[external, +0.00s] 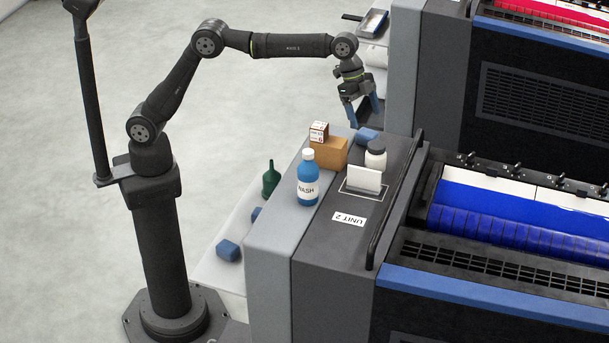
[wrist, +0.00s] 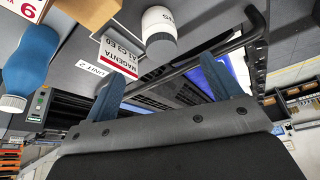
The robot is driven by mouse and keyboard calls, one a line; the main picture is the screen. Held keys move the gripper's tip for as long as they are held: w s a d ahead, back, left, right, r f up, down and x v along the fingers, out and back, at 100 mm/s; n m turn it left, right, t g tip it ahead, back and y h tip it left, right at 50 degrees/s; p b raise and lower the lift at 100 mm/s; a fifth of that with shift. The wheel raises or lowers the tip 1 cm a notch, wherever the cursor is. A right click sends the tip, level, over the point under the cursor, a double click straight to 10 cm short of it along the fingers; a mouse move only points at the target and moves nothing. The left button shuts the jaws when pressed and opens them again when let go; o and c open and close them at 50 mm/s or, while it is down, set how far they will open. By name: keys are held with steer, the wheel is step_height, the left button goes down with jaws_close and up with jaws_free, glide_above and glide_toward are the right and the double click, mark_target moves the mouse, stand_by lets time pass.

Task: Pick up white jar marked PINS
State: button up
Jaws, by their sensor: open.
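The white jar (external: 376,158) stands upright on the dark top of the press unit, behind a white card, which hides its lower part in the external view. In the wrist view the jar (wrist: 158,30) shows at the top centre, with part of its PINS lettering at its edge. My gripper (external: 364,117) is open and empty, its blue fingers above and behind the jar, apart from it. In the wrist view the gripper (wrist: 165,68) has its two fingers spread, with the jar above the gap between them in the picture.
The card (external: 364,179) reads MAGENTA in the wrist view (wrist: 122,50). A dark rail (external: 396,205) runs along the right.

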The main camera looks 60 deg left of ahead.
mark_target(375, 153)
steer(key=x, duration=1.3)
steer(key=shift+d+f, duration=0.2)
steer(key=shift+f, duration=0.05)
steer(key=c, duration=1.1)
steer(key=shift+c, duration=0.2)
steer(key=shift+r, duration=0.15)
